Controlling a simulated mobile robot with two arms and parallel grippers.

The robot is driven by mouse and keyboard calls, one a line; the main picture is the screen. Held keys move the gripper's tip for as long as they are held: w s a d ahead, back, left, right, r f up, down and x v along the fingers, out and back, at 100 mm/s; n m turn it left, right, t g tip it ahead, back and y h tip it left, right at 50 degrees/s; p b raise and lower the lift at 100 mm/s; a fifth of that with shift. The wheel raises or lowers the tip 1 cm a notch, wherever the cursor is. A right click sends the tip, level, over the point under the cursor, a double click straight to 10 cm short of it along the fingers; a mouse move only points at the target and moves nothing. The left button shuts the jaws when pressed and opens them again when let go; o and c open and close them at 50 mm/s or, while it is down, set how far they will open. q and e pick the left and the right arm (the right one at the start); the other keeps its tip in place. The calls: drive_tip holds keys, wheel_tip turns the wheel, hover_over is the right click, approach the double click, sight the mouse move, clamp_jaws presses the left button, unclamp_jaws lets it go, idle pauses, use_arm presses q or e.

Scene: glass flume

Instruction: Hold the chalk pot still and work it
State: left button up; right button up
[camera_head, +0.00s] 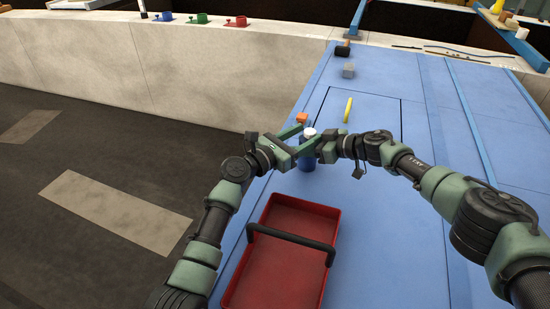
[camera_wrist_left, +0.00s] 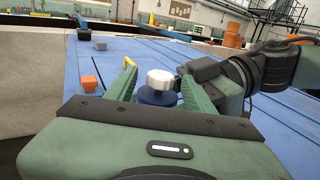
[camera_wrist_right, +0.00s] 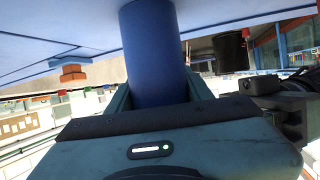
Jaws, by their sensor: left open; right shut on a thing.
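The chalk pot is an upright blue cylinder (camera_head: 307,164) with a whitish round cap (camera_head: 309,132), on the blue surface beyond the red tray. In the left wrist view the cap (camera_wrist_left: 160,78) looks silver-white above a dark blue collar (camera_wrist_left: 157,96). My left gripper (camera_head: 304,138) is open, its green fingers on either side of the cap; I cannot tell if they touch it. My right gripper (camera_head: 322,148) is shut on the blue body, which fills the space between its fingers in the right wrist view (camera_wrist_right: 153,60). The pot's lower front is partly visible; its right side is hidden by the right gripper.
A red tray (camera_head: 258,284) with a black handle lies in front of the pot. The blue surface to the right is clear.

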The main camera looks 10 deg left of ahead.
use_arm(q)
drive_tip(key=shift+w+d+m, duration=0.3)
drive_tip(key=shift+w, duration=0.25)
drive_tip(key=m+g+h, duration=0.2)
drive_tip(key=g, duration=0.1)
drive_tip(key=shift+h, duration=0.4)
drive_tip(key=shift+a+f+m+g+h, duration=0.1)
drive_tip(key=shift+m+g+h, duration=0.35)
drive_tip(key=shift+g, duration=0.25)
drive_tip(key=shift+a+m+g+h, duration=0.1)
drive_tip(key=shift+m+g+h, duration=0.4)
drive_tip(key=shift+g, duration=0.3)
drive_tip(key=v, duration=1.2)
drive_tip(key=d+f+t+y, duration=0.1)
drive_tip(key=s+d+f+n+y, duration=0.1)
drive_tip(key=s+d+f+n+t+y, duration=0.1)
drive_tip(key=shift+d+f+t, duration=0.1)
drive_tip(key=shift+d+t, duration=0.2)
drive_tip(key=shift+d, duration=0.05)
drive_tip(key=shift+s+d+r+n+t+y, duration=0.1)
drive_tip(key=shift+s+r+n+t+y, duration=0.8)
drive_tip(key=shift+s+n+t, duration=0.25)
drive_tip(key=shift+s+d+r+n+t+y, duration=0.15)
drive_tip(key=shift+s+r+n+t+y, duration=0.75)
drive_tip(key=shift+t, duration=0.35)
